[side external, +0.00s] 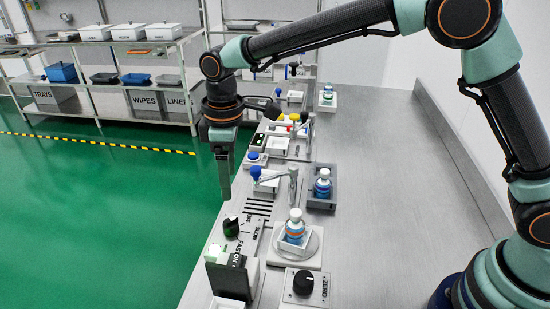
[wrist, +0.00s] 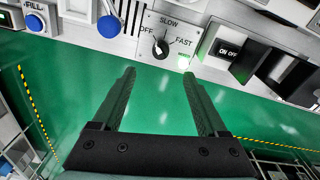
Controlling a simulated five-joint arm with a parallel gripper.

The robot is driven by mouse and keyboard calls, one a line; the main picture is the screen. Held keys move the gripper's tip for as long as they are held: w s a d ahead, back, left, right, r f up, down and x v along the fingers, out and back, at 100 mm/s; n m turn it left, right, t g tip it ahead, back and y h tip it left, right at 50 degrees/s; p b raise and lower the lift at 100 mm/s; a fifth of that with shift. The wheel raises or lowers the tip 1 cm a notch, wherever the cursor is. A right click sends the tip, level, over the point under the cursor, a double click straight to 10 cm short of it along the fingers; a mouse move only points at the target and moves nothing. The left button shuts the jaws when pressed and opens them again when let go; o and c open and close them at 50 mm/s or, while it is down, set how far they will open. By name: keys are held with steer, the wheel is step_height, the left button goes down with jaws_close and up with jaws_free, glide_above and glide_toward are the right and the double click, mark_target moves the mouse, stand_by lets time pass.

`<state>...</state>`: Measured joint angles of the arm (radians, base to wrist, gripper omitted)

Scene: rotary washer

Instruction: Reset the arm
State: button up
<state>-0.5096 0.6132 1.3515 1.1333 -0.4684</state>
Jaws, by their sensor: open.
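My gripper (side external: 227,196) points down in the side view, beyond the left edge of the bench, above the green floor. In the wrist view its two dark fingers (wrist: 159,73) are spread apart with only floor between them. It is open and holds nothing. The fingertips appear just short of a panel with a black dial (wrist: 160,46) marked OFF, SLOW and FAST. That dial (side external: 231,226) also shows in the side view, apart from the gripper. A green lamp (wrist: 184,61) glows beside it. I cannot tell exactly where the dial points.
A blue-and-white bottle (side external: 295,228) stands on a white platform, another (side external: 322,187) in a grey tray. A black ON/OFF switch block (side external: 229,275) and a ZERO knob (side external: 303,282) are nearer. Blue-topped levers (side external: 255,173) stand along the bench.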

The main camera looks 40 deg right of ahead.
steer(key=s+d+r+m+t, duration=0.1)
steer(key=s+d+r+m, duration=0.15)
steer(key=d+r, duration=0.35)
steer(key=s+d+r+m+t, duration=0.1)
steer(key=s+d+r+m, duration=0.2)
steer(key=d, duration=0.5)
steer(key=s+d+m+t, duration=0.3)
steer(key=s+d+m, duration=0.2)
steer(key=s+d, duration=0.5)
steer(key=shift+d+r+m, duration=0.3)
steer(key=shift+d+m, duration=0.05)
